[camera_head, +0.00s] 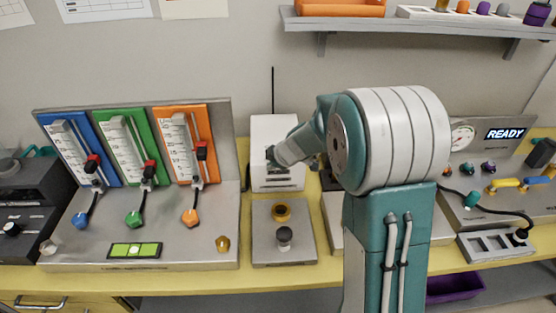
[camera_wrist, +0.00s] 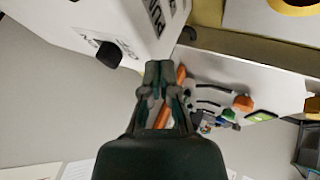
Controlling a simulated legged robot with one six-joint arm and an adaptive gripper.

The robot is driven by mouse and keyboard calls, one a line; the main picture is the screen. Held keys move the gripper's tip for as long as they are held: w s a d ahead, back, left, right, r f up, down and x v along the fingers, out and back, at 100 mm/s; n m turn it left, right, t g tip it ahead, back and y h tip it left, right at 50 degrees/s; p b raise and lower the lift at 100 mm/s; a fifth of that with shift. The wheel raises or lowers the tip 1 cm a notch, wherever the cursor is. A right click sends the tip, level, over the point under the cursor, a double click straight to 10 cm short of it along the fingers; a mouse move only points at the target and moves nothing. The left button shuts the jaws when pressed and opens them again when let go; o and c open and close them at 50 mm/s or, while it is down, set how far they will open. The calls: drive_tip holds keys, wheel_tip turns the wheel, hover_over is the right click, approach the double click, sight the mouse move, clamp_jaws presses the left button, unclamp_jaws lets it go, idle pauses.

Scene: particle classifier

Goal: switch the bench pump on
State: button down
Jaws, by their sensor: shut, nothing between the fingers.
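The wrist view shows the white box (camera_wrist: 125,25) close up, with partly cut-off black lettering and a black knob or switch (camera_wrist: 108,53). My gripper (camera_wrist: 160,70) is shut and empty, its tips close to the box and to the right of the black part. Contact cannot be told.
Left is a panel with blue, green and orange flow meters (camera_head: 120,145) with levers. A metal plate with a brass fitting (camera_head: 282,212) and a dark knob (camera_head: 284,235) lies in front of the box. Right stands a READY display (camera_head: 506,134); a shelf (camera_head: 420,28) hangs above.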

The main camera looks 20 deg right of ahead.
drive_tip(key=shift+w+d+r, duration=0.1)
drive_tip(key=shift+w+d, duration=0.15)
drive_tip(key=shift+w, duration=0.65)
drive_tip(key=shift+w+d+r, duration=0.1)
drive_tip(key=shift+w+d, duration=0.1)
drive_tip(key=shift+w, duration=0.7)
drive_tip(key=shift+w+d, duration=0.15)
drive_tip(key=shift+w, duration=0.55)
drive_tip(key=shift+w+d, duration=0.15)
drive_tip(key=shift+w, duration=0.5)
